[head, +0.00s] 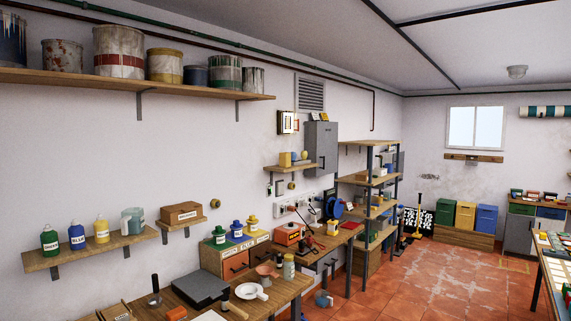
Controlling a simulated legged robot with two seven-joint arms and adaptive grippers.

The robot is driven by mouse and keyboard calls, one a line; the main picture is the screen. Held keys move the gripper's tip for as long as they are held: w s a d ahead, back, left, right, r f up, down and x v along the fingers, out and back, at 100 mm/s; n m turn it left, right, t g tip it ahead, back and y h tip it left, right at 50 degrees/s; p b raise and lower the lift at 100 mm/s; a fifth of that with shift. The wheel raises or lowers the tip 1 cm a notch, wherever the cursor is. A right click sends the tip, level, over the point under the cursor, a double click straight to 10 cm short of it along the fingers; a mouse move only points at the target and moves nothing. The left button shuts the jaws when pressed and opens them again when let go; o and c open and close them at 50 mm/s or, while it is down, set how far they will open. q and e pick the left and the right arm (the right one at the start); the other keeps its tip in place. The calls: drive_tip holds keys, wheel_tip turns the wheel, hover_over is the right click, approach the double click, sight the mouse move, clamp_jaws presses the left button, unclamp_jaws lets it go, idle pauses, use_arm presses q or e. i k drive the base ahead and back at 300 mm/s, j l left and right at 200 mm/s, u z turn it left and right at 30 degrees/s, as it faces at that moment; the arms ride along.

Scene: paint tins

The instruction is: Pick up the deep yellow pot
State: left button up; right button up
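Several yellow things are in the head view, and I cannot tell which is the deep yellow pot. A small yellow pot-like object (285,159) stands on a small wall shelf (287,168) near the middle. A larger, dirty yellow tin (164,65) stands on the long high shelf (190,86) at the upper left, among other paint tins. A yellow bottle (101,229) stands on the lower left shelf, and another yellow bottle (252,225) stands on a wooden drawer box. Neither of my grippers is in view.
A wooden workbench (285,290) with tools, a white pan (250,292) and a dark flat box (200,285) runs along the left wall. A shelf rack (369,200) stands beyond it. Another table (558,262) is at the right edge. The tiled floor (440,285) between is mostly clear.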

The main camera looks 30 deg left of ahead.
sight(284, 158)
drive_tip(key=i+z, duration=0.1)
drive_tip(key=i, duration=3.5)
drive_tip(key=i+l+u, duration=0.2)
drive_tip(key=i, duration=0.3)
drive_tip(key=i+u, duration=0.2)
drive_tip(key=i, duration=0.25)
drive_tip(key=i+l+u, duration=0.2)
drive_tip(key=i, duration=0.25)
drive_tip(key=i+l+u, duration=0.25)
drive_tip(key=i+l, duration=0.1)
drive_tip(key=i, duration=0.1)
